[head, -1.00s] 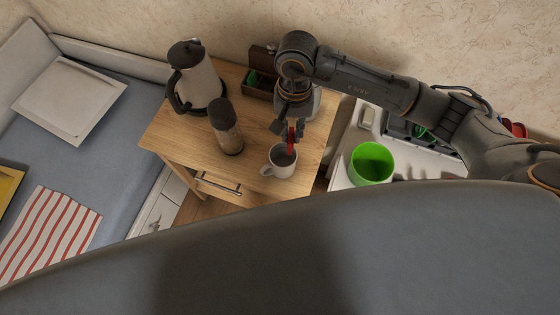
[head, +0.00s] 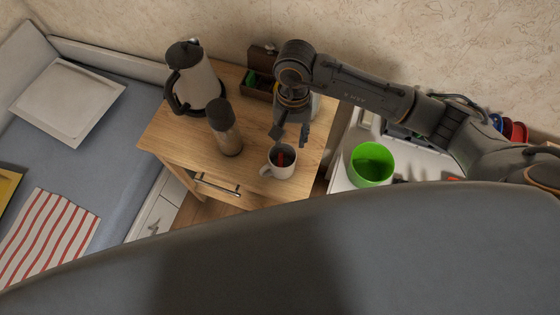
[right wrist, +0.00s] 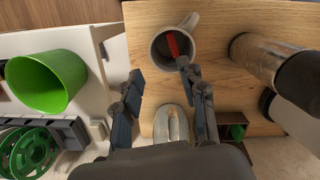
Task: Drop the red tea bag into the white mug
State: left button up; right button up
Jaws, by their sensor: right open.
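The white mug (head: 279,170) stands upright near the front edge of the small wooden table. The red tea bag (head: 282,158) is inside the mug; in the right wrist view the tea bag (right wrist: 174,45) leans in the mug (right wrist: 160,55), its upper end near the rim. My right gripper (head: 290,133) is open and empty just behind and above the mug. In the right wrist view its two fingers (right wrist: 160,92) are spread wide, and one fingertip is close to the mug's rim. My left gripper is not in view.
A kettle (head: 197,82) and a jar with a dark lid (head: 226,132) stand left of the mug. A wooden box (head: 258,86) with green packets is behind. A green bowl (head: 371,165) sits on the white counter to the right.

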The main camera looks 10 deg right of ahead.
notch_tip(320, 180, up, 12)
jog(key=w, duration=0.1)
jog(key=shift+w+d, duration=0.2)
jog(key=shift+f, duration=0.1)
dwell(0.5)
